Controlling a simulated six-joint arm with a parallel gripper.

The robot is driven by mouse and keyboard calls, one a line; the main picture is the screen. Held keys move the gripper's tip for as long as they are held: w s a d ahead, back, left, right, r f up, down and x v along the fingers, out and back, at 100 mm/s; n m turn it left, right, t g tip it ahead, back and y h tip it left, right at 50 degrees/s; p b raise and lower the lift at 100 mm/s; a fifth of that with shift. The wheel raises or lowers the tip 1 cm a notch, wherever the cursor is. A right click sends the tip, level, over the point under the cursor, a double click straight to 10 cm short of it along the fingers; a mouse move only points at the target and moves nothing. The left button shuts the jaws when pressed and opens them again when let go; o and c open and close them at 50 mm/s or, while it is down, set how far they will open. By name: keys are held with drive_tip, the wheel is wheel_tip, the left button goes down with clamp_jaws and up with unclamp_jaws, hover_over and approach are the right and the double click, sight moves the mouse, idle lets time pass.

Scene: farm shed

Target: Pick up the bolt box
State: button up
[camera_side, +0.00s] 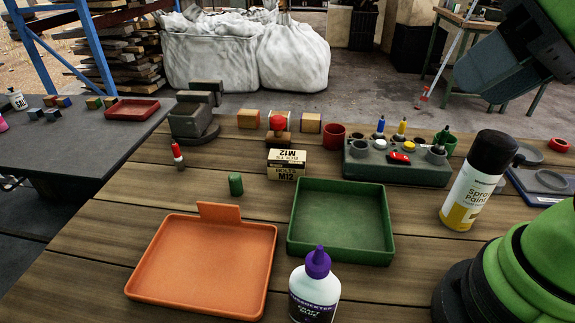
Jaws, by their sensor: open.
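The bolt box (287,170) is a small cream and black carton marked "BOLTS M12". It stands on the wooden table, behind the gap between the orange tray and the green tray, and nothing grips it. Parts of my green and grey arm show at the top right and lower right, well away from the box. My gripper's fingers are not in view.
An orange tray (148,285) and a green tray (380,258) lie in front. A green cylinder (236,184) stands left of the box, a red-knobbed stamp (278,139) behind, a grey holder (425,173) right. A spray can (470,195) and glue bottle (313,295) stand nearer.

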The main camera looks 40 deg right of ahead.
drive_tip(key=o, duration=1.1)
drive_tip(key=m+g+h, duration=0.4)
hover_over(287, 158)
drive_tip(key=s+a, duration=0.1)
drive_tip(key=s, duration=0.5)
wheel_tip(287, 158, down, 14)
drive_tip(key=shift+m+h, duration=0.3)
drive_tip(key=shift+h, duration=0.3)
drive_tip(key=w+f, duration=0.1)
drive_tip(key=f, duration=0.2)
drive_tip(key=w+f, duration=0.1)
drive_tip(key=f, duration=0.3)
drive_tip(key=w+f, duration=0.2)
drive_tip(key=f, duration=0.1)
drive_tip(key=shift+w+a+f, duration=0.1)
drive_tip(key=shift+f, duration=0.1)
drive_tip(key=shift+w+x, duration=0.15)
drive_tip(key=shift+x, duration=1.4)
drive_tip(key=shift+w+x, duration=0.1)
drive_tip(key=shift+x, duration=1.45)
